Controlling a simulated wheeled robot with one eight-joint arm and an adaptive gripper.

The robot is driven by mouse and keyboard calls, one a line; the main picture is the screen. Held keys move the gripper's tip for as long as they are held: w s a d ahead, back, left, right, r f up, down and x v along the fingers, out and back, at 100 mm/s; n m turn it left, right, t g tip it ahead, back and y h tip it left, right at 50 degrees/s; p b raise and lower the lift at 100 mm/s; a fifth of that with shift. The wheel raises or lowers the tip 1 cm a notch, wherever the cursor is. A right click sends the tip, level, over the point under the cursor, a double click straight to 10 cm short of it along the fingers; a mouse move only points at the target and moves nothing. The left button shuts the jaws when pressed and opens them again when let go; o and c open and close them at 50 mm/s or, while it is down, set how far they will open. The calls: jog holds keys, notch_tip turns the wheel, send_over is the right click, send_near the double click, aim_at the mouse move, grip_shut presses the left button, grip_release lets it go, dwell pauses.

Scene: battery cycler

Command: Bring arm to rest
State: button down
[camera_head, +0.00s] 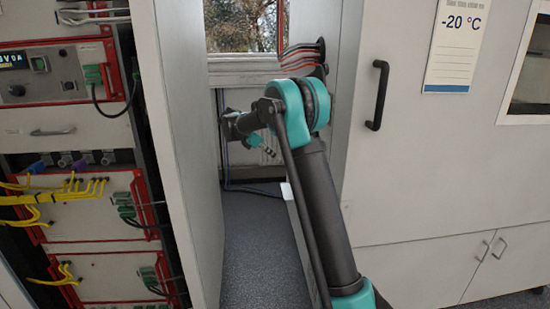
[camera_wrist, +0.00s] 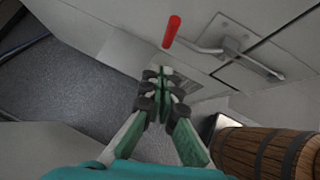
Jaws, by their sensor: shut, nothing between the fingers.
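My arm, black with teal joints, reaches up across the middle of the head view. My gripper (camera_head: 264,147) is at its far end, in the gap between the open cabinet side and the white chamber, partly seen and small. In the wrist view my gripper (camera_wrist: 160,88) has its green and black fingers together and empty. It is in front of a pale panel and floor, with nothing held.
The rack (camera_head: 90,235) with yellow cables stands left; the white chamber (camera_head: 440,170) with a black handle (camera_head: 377,95) stands right. Grey floor (camera_head: 255,240) lies between. The wrist view shows a metal lever (camera_wrist: 215,50), a red grip (camera_wrist: 171,31) and a wooden barrel (camera_wrist: 262,152).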

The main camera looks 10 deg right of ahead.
jog(key=s+d+f+m+y, duration=0.2)
jog(key=s+d+m, duration=0.25)
jog(key=s, duration=0.55)
jog(key=s+d+f+m+y, duration=0.2)
jog(key=s+d+f+m, duration=0.3)
jog(key=s, duration=0.6)
jog(key=s+a+f+m+y, duration=0.1)
jog(key=s+f+m, duration=0.3)
jog(key=s, duration=0.8)
jog(key=s+a+f+m+t+y, duration=0.1)
jog(key=s+f+m+y, duration=0.2)
jog(key=s+m, duration=0.5)
jog(key=s+f, duration=0.1)
jog(key=s, duration=0.3)
jog(key=shift+f+t+y, duration=0.25)
jog(key=shift+t+y, duration=0.05)
jog(key=shift+w, duration=0.1)
